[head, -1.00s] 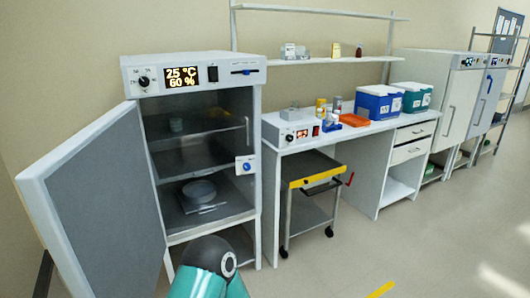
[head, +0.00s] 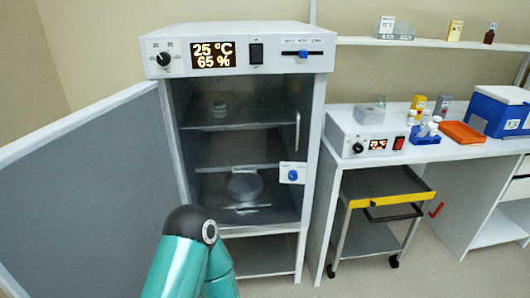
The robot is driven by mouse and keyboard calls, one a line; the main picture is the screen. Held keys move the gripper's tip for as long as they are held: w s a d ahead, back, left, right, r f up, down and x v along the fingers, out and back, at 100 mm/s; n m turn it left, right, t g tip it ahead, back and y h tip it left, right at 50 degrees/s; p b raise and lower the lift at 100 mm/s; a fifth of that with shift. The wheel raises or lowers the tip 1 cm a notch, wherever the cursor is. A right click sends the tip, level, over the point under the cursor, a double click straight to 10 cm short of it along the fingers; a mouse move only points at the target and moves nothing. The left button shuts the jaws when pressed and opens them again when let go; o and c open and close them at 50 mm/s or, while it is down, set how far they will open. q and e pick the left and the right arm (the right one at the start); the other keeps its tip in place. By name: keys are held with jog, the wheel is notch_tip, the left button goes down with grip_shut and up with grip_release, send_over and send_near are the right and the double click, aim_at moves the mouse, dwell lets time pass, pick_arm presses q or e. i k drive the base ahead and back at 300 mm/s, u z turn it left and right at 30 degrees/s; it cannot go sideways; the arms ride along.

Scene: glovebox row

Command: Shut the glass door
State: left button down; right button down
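The cabinet (head: 318,95) stands ahead with its thick solid outer door (head: 80,195) swung wide open to the left. The glass door is hard to make out. A slim upright handle (head: 297,131) shows at the right edge of the opening, above a white latch plate with a blue knob (head: 293,175). The glass appears to lie across the opening, but I cannot tell whether it is fully against the frame. A teal link of my arm shows low in front of the cabinet. Neither gripper is in view.
Inside the cabinet are shelves and a round dish (head: 245,186). Some floor is clear at lower right.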

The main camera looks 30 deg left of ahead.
aim_at(286, 167)
jog(key=u, duration=0.4)
jog(key=i, duration=0.85)
jog(key=u, duration=0.65)
jog(key=k, duration=0.7)
jog(key=u, duration=0.2)
jog(key=i, duration=0.75)
jog(key=z, duration=0.15)
